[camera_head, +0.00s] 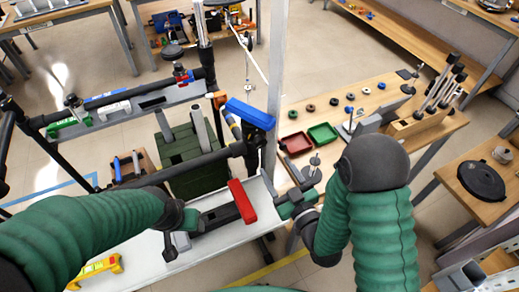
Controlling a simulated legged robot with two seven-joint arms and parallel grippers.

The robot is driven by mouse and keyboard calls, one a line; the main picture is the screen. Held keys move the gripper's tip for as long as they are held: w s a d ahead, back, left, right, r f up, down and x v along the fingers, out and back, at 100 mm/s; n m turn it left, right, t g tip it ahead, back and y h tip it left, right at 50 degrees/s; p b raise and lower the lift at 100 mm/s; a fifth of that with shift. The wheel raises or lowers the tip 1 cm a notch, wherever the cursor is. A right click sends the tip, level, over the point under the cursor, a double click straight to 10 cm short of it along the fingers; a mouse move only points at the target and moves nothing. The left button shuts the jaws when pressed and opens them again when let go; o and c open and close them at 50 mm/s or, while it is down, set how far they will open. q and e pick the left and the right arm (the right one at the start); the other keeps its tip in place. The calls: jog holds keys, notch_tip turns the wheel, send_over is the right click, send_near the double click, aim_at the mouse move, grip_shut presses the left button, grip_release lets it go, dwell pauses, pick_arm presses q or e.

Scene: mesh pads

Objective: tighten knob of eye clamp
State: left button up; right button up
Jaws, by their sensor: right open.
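I cannot tell for sure which part is the eye clamp. A small metal fitting with a round, knob-like disc (314,162) stands at the bench's near left edge, just beyond my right gripper. My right gripper (297,203) is open, low at the bench edge, right of the red block (242,201). Its fingers are small and partly hidden by my wrist. My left gripper (178,238) is over the pale tabletop (135,258), left of the red block. Its fingertips are too unclear to show whether it is open.
A blue block (250,114) is on the dark frame beside a metal post (277,70). A red tray (296,144) and green tray (322,133) lie on the wooden bench (375,88). A yellow tool (95,272) lies at the lower left. A green crate (190,150) stands behind the frame.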

aim_at(262, 144)
jog(key=b+x, duration=0.3)
jog(key=x, duration=0.9)
pick_arm(q)
jog(key=x, duration=0.2)
jog(key=s+x, duration=0.1)
jog(key=x, duration=0.1)
jog(key=shift+f, duration=0.5)
jog(key=shift+w, duration=0.1)
pick_arm(e)
grip_shut()
